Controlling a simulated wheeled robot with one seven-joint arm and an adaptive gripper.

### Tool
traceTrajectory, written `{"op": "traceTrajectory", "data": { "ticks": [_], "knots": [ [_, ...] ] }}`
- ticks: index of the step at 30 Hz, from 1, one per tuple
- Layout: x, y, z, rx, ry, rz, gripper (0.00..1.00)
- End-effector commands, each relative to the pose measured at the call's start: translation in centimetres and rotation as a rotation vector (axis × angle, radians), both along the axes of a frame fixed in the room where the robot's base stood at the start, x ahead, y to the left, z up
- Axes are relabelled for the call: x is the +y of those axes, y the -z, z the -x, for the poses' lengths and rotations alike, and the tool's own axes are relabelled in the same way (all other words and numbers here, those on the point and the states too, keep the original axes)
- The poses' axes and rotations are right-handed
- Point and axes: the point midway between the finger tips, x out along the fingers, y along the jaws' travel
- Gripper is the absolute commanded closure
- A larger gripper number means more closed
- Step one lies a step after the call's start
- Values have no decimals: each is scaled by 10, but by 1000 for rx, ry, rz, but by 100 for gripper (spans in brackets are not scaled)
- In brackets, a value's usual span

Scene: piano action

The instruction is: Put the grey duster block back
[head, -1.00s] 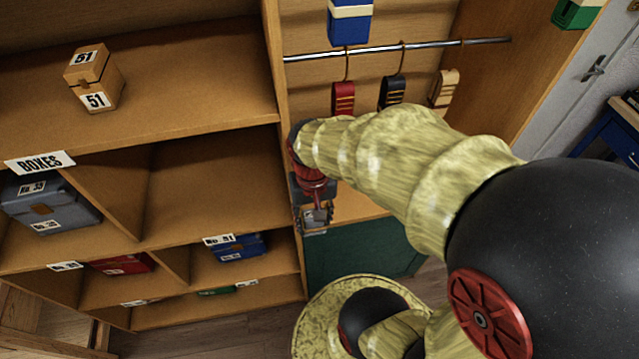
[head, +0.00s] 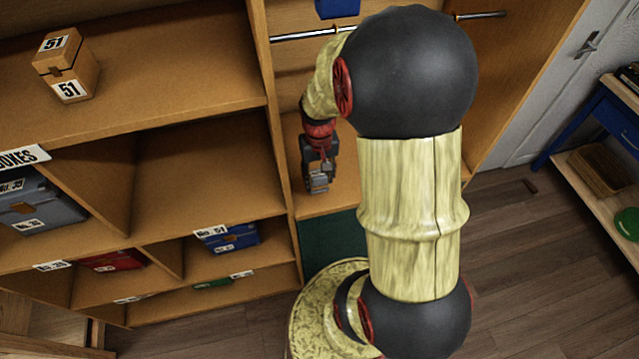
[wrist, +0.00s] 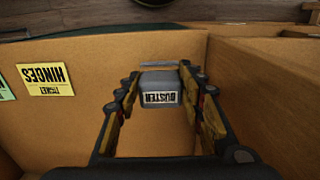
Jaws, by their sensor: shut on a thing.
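The grey duster block (wrist: 160,88) is between the fingers of my gripper (wrist: 158,96) in the wrist view, with its white DUSTER label upside down. My gripper is shut on it. In the head view my gripper (head: 319,178) hangs fingers down at the right-hand bay of the wooden cabinet, beside the upright divider. The block is too small there to make out clearly. No empty spot marked for the duster can be made out.
A wooden panel with a yellow HINGES label (wrist: 45,79) lies below my gripper, with wooden edges around it. In the head view a metal rail (head: 300,35) crosses the bay. The shelves (head: 190,175) at left hold several boxes.

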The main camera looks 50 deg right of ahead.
Motion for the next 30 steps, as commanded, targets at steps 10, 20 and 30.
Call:
{"op": "traceTrajectory", "data": {
  "ticks": [10,20,30],
  "knots": [
    [-7,37,-4,3,-1,-2,85],
    [-7,40,-5,-1,-1,1,57],
    [-7,40,-5,-1,0,1,43]
  ]
}}
